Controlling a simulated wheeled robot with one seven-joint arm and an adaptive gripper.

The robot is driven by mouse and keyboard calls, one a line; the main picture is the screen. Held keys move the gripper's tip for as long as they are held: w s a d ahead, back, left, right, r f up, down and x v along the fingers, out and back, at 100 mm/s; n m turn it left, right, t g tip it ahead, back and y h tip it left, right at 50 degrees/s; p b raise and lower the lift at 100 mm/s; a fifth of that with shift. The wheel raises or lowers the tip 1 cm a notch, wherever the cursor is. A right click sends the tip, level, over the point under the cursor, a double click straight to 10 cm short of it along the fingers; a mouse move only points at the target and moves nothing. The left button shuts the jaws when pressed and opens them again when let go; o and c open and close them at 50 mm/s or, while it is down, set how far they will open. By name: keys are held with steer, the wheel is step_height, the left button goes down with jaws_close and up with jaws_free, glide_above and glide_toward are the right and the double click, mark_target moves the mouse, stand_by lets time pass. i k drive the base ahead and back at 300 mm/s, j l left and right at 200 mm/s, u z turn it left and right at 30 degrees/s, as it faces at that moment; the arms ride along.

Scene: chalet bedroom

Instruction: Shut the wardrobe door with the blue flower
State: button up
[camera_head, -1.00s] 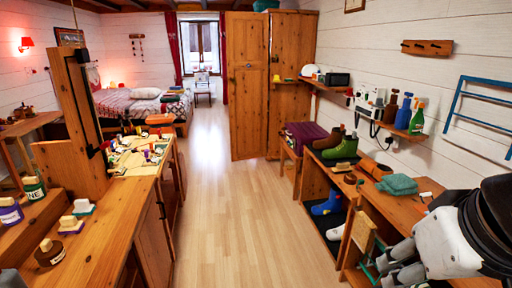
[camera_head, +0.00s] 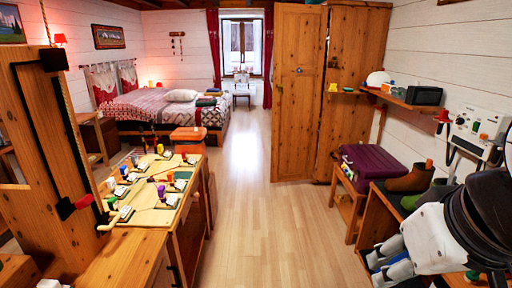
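The wooden wardrobe (camera_head: 357,75) stands at the back right of the room, against the white wall. One tall plank door (camera_head: 298,120) stands swung out to the left of the wardrobe body, its broad face toward me. A small dark mark shows on its upper part; it is too small to tell whether it is a blue flower. My gripper (camera_head: 383,258) is low at the right edge, beside my white and black arm, far from the door. Its fingers are partly hidden and too unclear to tell whether they are open or shut.
A clear wooden floor (camera_head: 255,235) runs to the wardrobe. A cluttered workbench (camera_head: 125,240) bounds the left. A purple case (camera_head: 375,165) on a low stand and a shoe bench bound the right. A wall shelf (camera_head: 400,101) is near the wardrobe. A bed (camera_head: 150,105) stands behind.

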mark_target(300, 30)
steer(key=i, duration=1.9)
steer(key=i+j, duration=0.1)
steer(key=i, duration=0.35)
steer(key=i+z, duration=0.15)
steer(key=i, duration=0.3)
steer(key=i+j, duration=0.2)
steer(key=i, duration=0.25)
steer(key=i+j+z, duration=0.15)
steer(key=i, duration=0.3)
steer(key=i+j+z, duration=0.2)
steer(key=i+j, duration=0.1)
steer(key=i, duration=0.1)
